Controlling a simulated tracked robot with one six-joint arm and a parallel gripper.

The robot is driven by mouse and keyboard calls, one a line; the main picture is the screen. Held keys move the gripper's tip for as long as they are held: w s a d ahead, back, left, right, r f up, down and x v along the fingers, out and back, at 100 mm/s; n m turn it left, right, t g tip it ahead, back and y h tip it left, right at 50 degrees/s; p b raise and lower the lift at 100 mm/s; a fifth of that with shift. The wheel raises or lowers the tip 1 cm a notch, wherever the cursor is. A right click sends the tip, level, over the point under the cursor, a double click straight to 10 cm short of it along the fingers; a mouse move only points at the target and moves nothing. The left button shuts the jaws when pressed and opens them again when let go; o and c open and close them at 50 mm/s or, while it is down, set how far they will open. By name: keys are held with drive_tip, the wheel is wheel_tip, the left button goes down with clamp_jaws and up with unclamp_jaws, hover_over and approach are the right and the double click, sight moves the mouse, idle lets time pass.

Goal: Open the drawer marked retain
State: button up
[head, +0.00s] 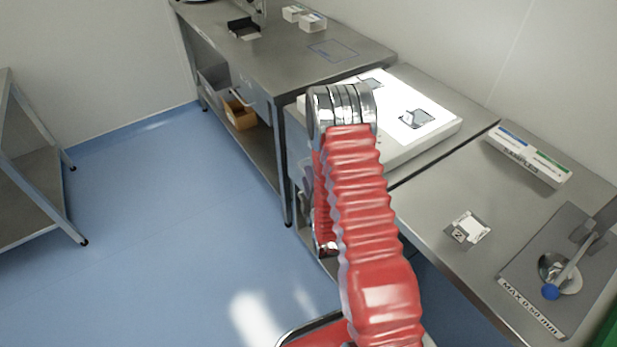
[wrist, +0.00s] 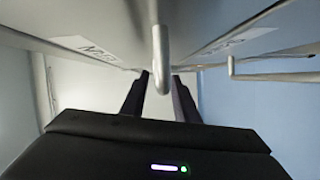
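In the wrist view a metal bar handle (wrist: 161,62) stands out from a grey front, in the middle of the picture. My gripper (wrist: 160,75) is open, with one dark finger on each side of the handle and narrow gaps visible. A label (wrist: 88,46) on the left front appears upside down, and its letters look like part of RETAIN. A second label (wrist: 236,40) on the right front is too blurred to read, with another bar handle (wrist: 272,72) near it. In the head view my red arm hides the gripper and the fronts near it.
In the head view a bench (head: 285,58) stands at the back with a brown box (head: 240,115) on its lower shelf. A lit white panel (head: 440,128) and a SAMPLES box (head: 528,154) rest to the right. Blue floor (head: 150,210) is free at left, beside another table (head: 35,190).

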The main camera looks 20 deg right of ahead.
drive_tip(key=shift+d, duration=0.15)
drive_tip(key=shift+c, duration=0.9)
drive_tip(key=shift+s, duration=0.1)
clamp_jaws()
